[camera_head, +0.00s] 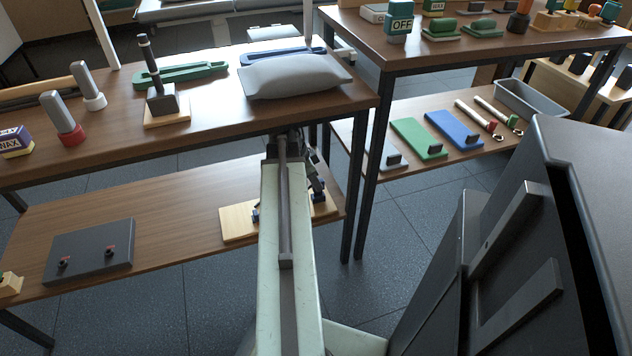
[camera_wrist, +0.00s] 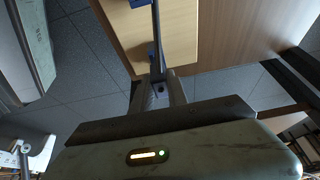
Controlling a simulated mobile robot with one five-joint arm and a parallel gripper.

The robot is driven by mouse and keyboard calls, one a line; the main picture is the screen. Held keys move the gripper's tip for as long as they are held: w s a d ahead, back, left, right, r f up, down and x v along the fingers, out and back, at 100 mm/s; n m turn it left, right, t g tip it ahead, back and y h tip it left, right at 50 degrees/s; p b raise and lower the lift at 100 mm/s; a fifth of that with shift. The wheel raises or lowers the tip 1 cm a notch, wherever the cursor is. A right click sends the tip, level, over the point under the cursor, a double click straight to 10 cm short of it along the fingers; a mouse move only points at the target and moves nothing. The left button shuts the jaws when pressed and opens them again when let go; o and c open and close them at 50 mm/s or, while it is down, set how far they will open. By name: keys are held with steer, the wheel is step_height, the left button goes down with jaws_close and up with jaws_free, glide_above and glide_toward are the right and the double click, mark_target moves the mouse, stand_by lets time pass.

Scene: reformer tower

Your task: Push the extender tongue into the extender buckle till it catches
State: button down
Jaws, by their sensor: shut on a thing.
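A pale wooden board (camera_head: 238,221) lies on the lower shelf, with small blue fittings (camera_head: 256,216) on it; my arm hides its middle. In the wrist view the board (camera_wrist: 180,38) is close ahead, with a larger blue part (camera_wrist: 140,4) at the top edge and a small blue piece (camera_wrist: 152,52) beside my gripper (camera_wrist: 157,72). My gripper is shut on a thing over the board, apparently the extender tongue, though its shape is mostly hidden. I cannot tell which blue part is the extender buckle, or whether tongue and buckle touch.
A dark grey plate (camera_head: 88,252) with two small knobs lies left on the lower shelf (camera_head: 170,225). The upper tabletop (camera_head: 225,118) overhangs my arm, with a grey cushion (camera_head: 295,75) near its edge. Table legs (camera_head: 361,170) stand right of the board. Shelf between plate and board is clear.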

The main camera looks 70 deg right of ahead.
steer(key=shift+f+b, duration=1.25)
steer(key=shift+f, duration=0.1)
steer(key=c, duration=1.2)
jaws_free()
steer(key=shift+r, duration=0.15)
steer(key=p+v, duration=0.7)
steer(key=shift+w+r, duration=0.1)
steer(key=shift+w, duration=0.05)
